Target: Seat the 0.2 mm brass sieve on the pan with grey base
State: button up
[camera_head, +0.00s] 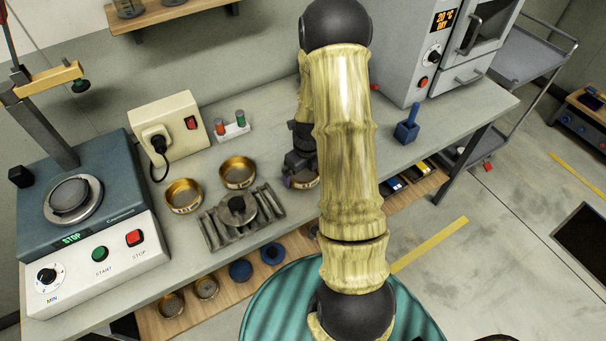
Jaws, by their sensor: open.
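Three brass sieves stand on the bench: one at the left (184,197), one in the middle (237,173), and one at the right (307,182) partly hidden by my gripper and arm. Their mesh labels are too small to read, so I cannot tell which is 0.2 mm. My gripper (294,180) is open at the left side of the right sieve; whether it touches the rim is unclear. A round, grey pan-like part (73,199) sits on the blue shaker (115,200) at the left. I cannot tell whether it is the pan with grey base.
A grey slotted rack (267,225) with a dark knobbed lid (237,207) lies in front of the sieves. A cream switch box (170,128), a small bottle rack (233,130) and a blue brush-like tool (408,126) stand around. A lower shelf (222,297) holds round pieces.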

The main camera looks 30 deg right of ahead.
aim_at(304, 175)
jog(key=shift+c, duration=0.4)
jog(key=c, duration=0.6)
jog(key=shift+r, duration=0.1)
jog(key=shift+c, duration=0.2)
notch_tip(304, 175, up, 10)
jog(key=shift+b, duration=0.3)
jog(key=shift+s+d, duration=0.1)
jog(key=shift+d, duration=0.05)
